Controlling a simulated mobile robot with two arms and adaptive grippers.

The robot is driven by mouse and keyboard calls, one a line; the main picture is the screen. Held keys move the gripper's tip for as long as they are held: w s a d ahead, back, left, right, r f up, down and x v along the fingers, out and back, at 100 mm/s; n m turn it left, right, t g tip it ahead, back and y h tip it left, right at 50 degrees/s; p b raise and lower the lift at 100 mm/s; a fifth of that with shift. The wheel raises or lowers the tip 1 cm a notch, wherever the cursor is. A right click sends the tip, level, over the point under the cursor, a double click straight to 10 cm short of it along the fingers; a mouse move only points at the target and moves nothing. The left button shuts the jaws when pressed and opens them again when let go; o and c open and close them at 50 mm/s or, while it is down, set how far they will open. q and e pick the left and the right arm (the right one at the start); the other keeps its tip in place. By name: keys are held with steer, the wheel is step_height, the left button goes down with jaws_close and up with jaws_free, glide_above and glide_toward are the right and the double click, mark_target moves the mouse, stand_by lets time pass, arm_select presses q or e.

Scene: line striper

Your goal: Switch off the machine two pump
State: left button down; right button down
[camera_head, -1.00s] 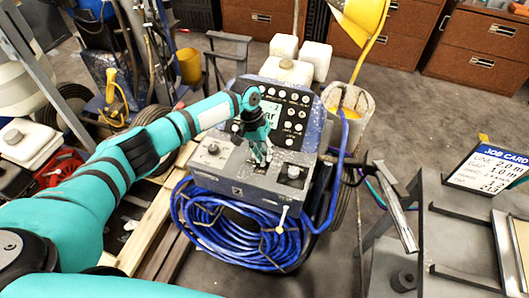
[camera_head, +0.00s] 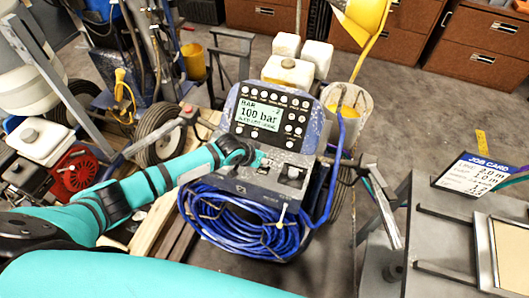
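The striping machine (camera_head: 315,135) stands in the middle, with a lit display (camera_head: 259,113) reading "BAR", a "2" and "100 bar". Buttons surround the display. Below it is a grey lower panel (camera_head: 270,184) with a dark knob (camera_head: 291,174) at its right. My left gripper (camera_head: 262,160) is at this panel, just below the display and left of the knob. Its fingertips are small and partly hidden, so I cannot tell whether they are open or touch a control. My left wrist and forearm cover the left part of the panel. My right gripper is not in view.
A coiled blue hose (camera_head: 240,222) hangs below the panel. A second blue machine (camera_head: 103,10) and a red engine (camera_head: 75,172) stand at the left. A job card (camera_head: 473,173) stands on a bench at the right. Brown drawer cabinets (camera_head: 483,50) line the back.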

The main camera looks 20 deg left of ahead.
arm_select(q)
steer(key=shift+s+d+f+t+h, duration=0.15)
steer(key=shift+s+t, duration=0.15)
steer(key=shift+t, duration=0.45)
steer(key=shift+s+d+t+h, duration=0.15)
steer(key=shift+s+t, duration=0.15)
steer(key=shift+t, duration=0.45)
steer(key=c, duration=1.2)
jaws_free()
steer(key=shift+c, duration=0.2)
steer(key=shift+m, duration=0.3)
steer(key=shift+s+a, duration=0.1)
steer(key=shift+a, duration=0.05)
steer(key=shift+s+a, duration=0.1)
steer(key=shift+s, duration=0.05)
steer(key=v, duration=1.1)
steer(key=shift+s, duration=0.25)
steer(key=shift+d, duration=0.2)
